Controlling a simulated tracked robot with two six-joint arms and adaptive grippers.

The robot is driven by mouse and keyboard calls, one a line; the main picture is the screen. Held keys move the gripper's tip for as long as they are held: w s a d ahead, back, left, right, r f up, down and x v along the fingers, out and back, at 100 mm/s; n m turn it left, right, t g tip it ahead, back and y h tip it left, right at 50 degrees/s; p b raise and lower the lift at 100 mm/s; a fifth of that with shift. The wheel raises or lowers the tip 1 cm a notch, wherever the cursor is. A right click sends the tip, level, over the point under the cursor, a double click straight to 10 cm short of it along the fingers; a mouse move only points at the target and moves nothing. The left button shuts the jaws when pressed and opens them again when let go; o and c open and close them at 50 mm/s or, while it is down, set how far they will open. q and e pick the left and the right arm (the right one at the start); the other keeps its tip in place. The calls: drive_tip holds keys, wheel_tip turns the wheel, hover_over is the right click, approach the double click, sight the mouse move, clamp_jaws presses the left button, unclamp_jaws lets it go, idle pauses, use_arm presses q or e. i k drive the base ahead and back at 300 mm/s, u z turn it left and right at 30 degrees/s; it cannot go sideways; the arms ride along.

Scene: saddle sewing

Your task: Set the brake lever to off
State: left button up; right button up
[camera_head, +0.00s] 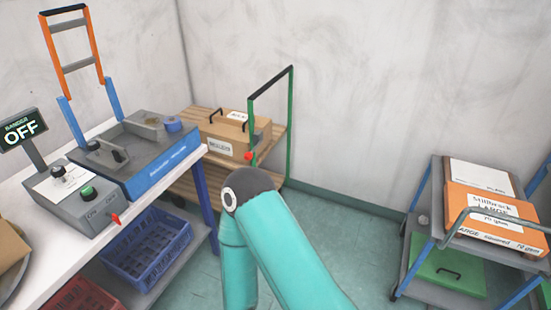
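A small red knob (249,156) shows on the green-framed wooden trolley (289,120), low beside its upright handle. It may be the brake lever, but its setting is too small to read. A second small red part (116,219) sticks out at the front corner of the grey control box on the bench. One of my teal arms rises from the bottom centre, and its bent elbow is just below the trolley's red knob. The arm hides part of the trolley's lower front. Neither gripper shows.
A white bench (50,262) at left carries the grey control box (78,198) and a blue-grey machine (150,160). A sign (22,130) reads "BANDER OFF". A blue-framed cart (419,215) with boxes stands right. Floor between is clear.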

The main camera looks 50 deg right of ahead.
sight(249, 156)
drive_tip(key=u, duration=1.35)
drive_tip(key=i, duration=0.1)
drive_tip(key=z, duration=2.7)
drive_tip(key=k, duration=0.7)
drive_tip(key=z, duration=0.2)
drive_tip(key=i, duration=1.5)
drive_tip(key=z, duration=0.2)
